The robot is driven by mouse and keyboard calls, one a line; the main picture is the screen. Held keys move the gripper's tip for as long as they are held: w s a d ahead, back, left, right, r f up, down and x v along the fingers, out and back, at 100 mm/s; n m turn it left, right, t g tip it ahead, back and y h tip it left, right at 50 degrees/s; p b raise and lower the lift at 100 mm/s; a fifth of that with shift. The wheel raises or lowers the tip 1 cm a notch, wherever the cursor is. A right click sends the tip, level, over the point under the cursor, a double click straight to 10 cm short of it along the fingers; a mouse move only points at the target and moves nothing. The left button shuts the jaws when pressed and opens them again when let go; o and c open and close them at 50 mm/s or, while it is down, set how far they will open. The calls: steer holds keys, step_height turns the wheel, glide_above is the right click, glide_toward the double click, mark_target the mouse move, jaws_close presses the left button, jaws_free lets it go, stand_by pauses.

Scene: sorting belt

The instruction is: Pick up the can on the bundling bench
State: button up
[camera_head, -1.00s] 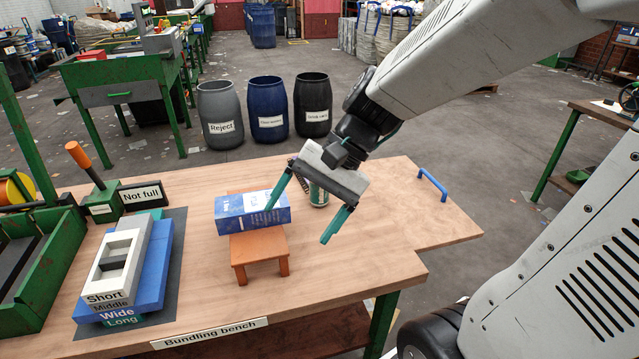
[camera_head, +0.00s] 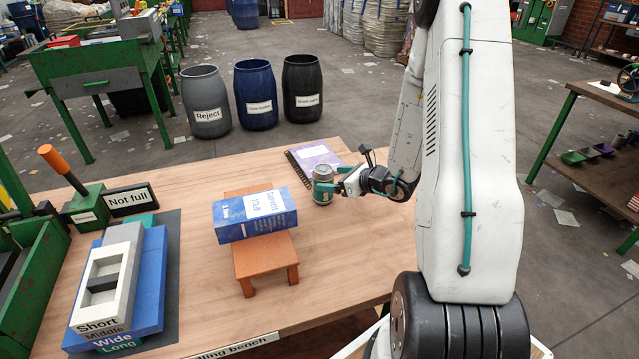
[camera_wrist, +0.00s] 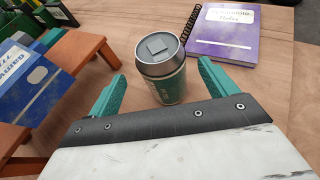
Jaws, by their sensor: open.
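The can (camera_head: 322,184) stands upright on the bundling bench (camera_head: 340,262), to the right of the blue book. It is green with a pale band and a silver top. My gripper (camera_head: 335,186) is low over the bench, right of the can. In the wrist view the can (camera_wrist: 162,68) stands between and slightly ahead of the two green fingertips of my gripper (camera_wrist: 160,85). The fingers are apart, and gaps show on both sides of the can.
A blue book (camera_head: 256,215) lies on a small orange stool (camera_head: 264,258) left of the can. A purple notebook (camera_head: 316,160) lies just behind the can. Stacked Short, Middle, Wide and Long trays (camera_head: 118,283) sit at the left. The bench front is clear.

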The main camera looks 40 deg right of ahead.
mark_target(319, 177)
steer(key=shift+x, duration=1.2)
steer(key=x, duration=0.4)
steer(key=shift+w+d, duration=0.1)
steer(key=shift+d, duration=0.05)
steer(key=shift+r, duration=0.1)
steer(key=c, duration=1)
